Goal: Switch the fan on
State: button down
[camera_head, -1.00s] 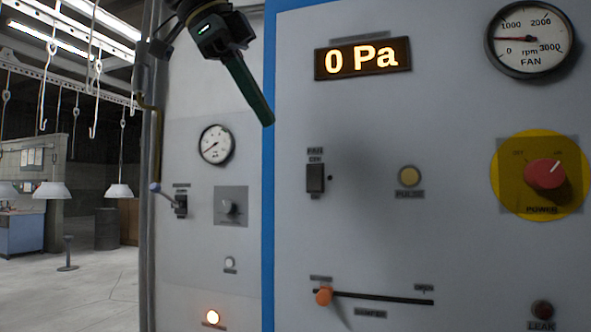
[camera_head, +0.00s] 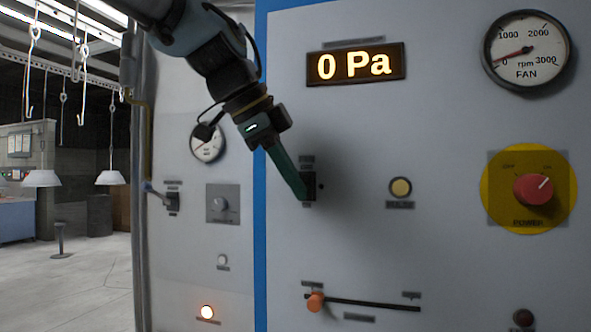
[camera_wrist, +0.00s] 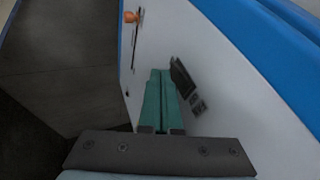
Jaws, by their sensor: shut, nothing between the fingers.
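A black rocker switch (camera_head: 310,183) sits on the grey panel under a small label that I cannot read clearly. It shows in the wrist view (camera_wrist: 182,77) just right of my fingertips. My gripper (camera_head: 303,197), with green fingers, is shut and empty. Its tips are at the switch and partly cover it in the head view; I cannot tell whether they touch. The fan rpm gauge (camera_head: 527,52) reads close to 0. The red power knob (camera_head: 534,188) on a yellow disc has its mark toward the upper right. The display (camera_head: 356,64) reads 0 Pa.
A yellow button (camera_head: 400,187) is right of the switch. An orange slider knob (camera_head: 315,301) stands at the left end of its slot below.

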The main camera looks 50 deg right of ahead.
jog(key=shift+w+d, duration=0.1)
jog(key=shift+d, duration=0.1)
jog(key=shift+f, duration=0.15)
jog(key=shift+d+b, duration=0.15)
jog(key=shift+b, duration=0.7)
jog(key=shift+r, duration=0.2)
jog(key=shift+r+p, duration=0.5)
jog(key=shift+r, duration=0.25)
